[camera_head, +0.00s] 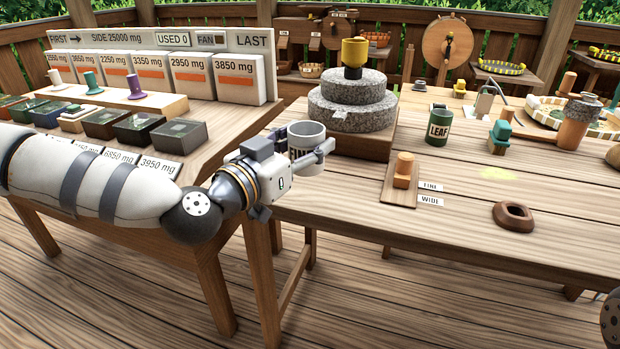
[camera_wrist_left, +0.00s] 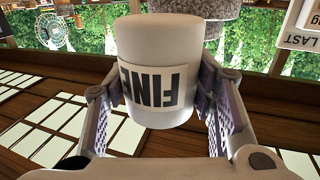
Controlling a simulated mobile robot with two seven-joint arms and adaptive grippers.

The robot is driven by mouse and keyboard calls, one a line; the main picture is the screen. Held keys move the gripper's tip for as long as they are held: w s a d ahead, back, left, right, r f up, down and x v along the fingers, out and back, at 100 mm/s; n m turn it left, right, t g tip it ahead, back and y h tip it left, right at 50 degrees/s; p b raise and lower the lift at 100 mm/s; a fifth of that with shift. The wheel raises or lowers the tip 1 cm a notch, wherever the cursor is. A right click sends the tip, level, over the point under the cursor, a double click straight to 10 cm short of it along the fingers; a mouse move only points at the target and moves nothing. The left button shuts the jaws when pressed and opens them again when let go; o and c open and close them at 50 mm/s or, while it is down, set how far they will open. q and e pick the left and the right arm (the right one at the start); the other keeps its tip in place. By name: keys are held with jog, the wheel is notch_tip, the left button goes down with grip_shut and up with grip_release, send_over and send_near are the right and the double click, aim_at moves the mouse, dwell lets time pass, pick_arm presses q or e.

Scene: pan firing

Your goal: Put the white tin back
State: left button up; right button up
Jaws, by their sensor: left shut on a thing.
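The white tin (camera_head: 307,160) is in my left gripper (camera_head: 310,158), near the left edge of the right-hand table, in front of the stone mill. In the left wrist view the white tin (camera_wrist_left: 160,50) fills the space between both fingers of the gripper (camera_wrist_left: 160,105), and its label reads FINE upside down. In the head view its opening faces up and it looks about upright. Whether its base touches the table is hard to tell. My right gripper is out of view.
The stone mill (camera_head: 352,100) with a yellow cup on top stands just behind the tin. A wooden stand (camera_head: 400,190) beside FINE and WIDE cards, a green LEAF tin (camera_head: 439,127) and a brown ring (camera_head: 513,215) are to the right.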

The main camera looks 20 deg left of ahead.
pick_arm(q)
jog(key=w+f, duration=0.2)
jog(key=f, duration=0.1)
jog(key=f+b, duration=0.1)
jog(key=shift+w+a+f, duration=0.3)
jog(key=shift+w+a, duration=0.05)
jog(key=shift+w, duration=0.05)
jog(key=shift+w+f, duration=0.2)
jog(key=shift+w, duration=0.1)
jog(key=shift+w+a+f+b, duration=0.1)
jog(key=shift+w+f+b, duration=0.1)
jog(key=shift+f, duration=0.6)
jog(key=shift+w+a+f+b, duration=0.1)
jog(key=shift+w+f+b, duration=0.1)
jog(key=shift+f, duration=0.55)
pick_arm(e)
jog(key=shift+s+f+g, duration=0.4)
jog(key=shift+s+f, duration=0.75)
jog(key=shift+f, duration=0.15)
pick_arm(q)
jog(key=shift+f, duration=0.2)
jog(key=o, duration=1.3)
